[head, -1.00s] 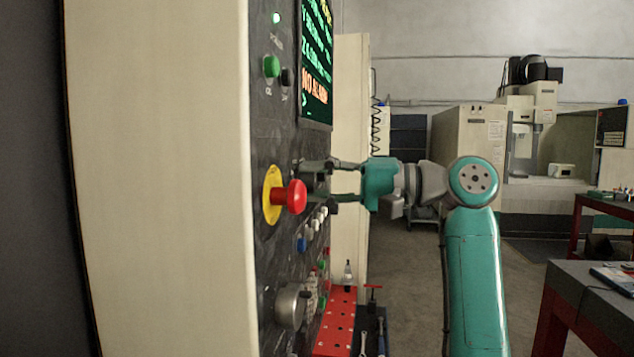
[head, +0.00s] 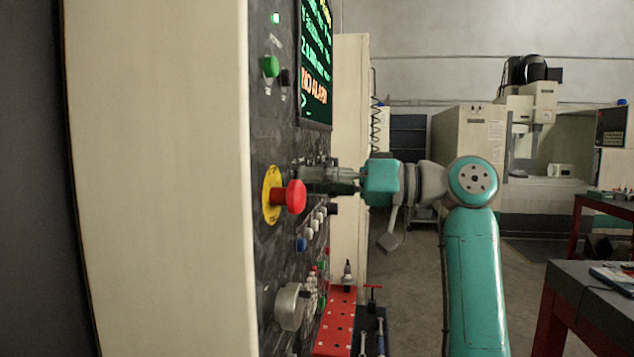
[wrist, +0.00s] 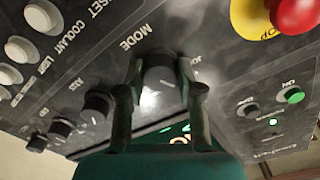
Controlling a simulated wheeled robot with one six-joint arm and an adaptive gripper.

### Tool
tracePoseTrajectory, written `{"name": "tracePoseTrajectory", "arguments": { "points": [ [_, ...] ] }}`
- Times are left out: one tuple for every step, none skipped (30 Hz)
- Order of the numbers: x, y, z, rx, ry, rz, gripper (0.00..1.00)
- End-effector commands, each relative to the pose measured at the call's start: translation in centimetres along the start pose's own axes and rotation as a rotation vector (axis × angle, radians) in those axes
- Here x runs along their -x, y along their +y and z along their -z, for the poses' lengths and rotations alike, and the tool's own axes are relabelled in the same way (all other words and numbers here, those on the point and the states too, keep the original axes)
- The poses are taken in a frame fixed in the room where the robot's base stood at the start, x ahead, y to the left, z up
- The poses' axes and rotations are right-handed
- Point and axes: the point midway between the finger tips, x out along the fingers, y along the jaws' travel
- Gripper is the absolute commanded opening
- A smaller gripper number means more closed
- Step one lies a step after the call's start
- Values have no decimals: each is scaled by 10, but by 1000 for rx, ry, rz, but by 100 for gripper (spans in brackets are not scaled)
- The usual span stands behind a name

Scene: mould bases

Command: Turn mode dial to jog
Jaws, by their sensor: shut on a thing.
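The mode dial (wrist: 160,78) is a dark round knob on the black control panel (wrist: 60,85), below the white MODE lettering in the wrist view. My gripper (wrist: 160,70) has one finger on each side of the dial and is shut on it. In the head view my gripper (head: 312,179) reaches the panel from the right, just behind the red stop button, and the dial is hidden there. The lettering beside the dial is partly covered by a finger, so I cannot read the dial's setting.
The red emergency stop button (head: 290,196) on its yellow plate sticks out close to my gripper. Smaller dark knobs (wrist: 98,106) stand in a row beside the mode dial. A grey handwheel (head: 289,306) projects lower down.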

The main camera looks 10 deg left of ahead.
Motion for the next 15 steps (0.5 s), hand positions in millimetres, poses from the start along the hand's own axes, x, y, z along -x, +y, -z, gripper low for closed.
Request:
{"name": "tracePoseTrajectory", "arguments": {
  "points": [
    [-1, 0, -1, 42, -1, 1, 1],
    [-1, 0, -1, 71, -1, 1, 1],
    [-1, 0, -1, 108, -1, 1, 1],
    [-1, 0, -1, 136, -1, 1, 1],
    [-1, 0, -1, 163, -2, 1, 1],
    [-1, 0, -1, 198, -1, 1, 1],
    [-1, 0, -1, 224, -1, 1, 1],
    [-1, 0, -1, 250, -1, 1, 1],
    [-1, 0, -1, 283, -2, 1, 1],
    [-1, 0, -1, 307, -2, 1, 1],
    [-1, 0, -1, 329, -2, 1, 1],
    [-1, 0, -1, 358, -2, 1, 1],
    [-1, 0, -1, 378, -2, 1, 1],
    [-1, 0, -1, 398, -2, 1, 1],
    [-1, 0, -1, 422, -2, 1, 1]
  ]
}}
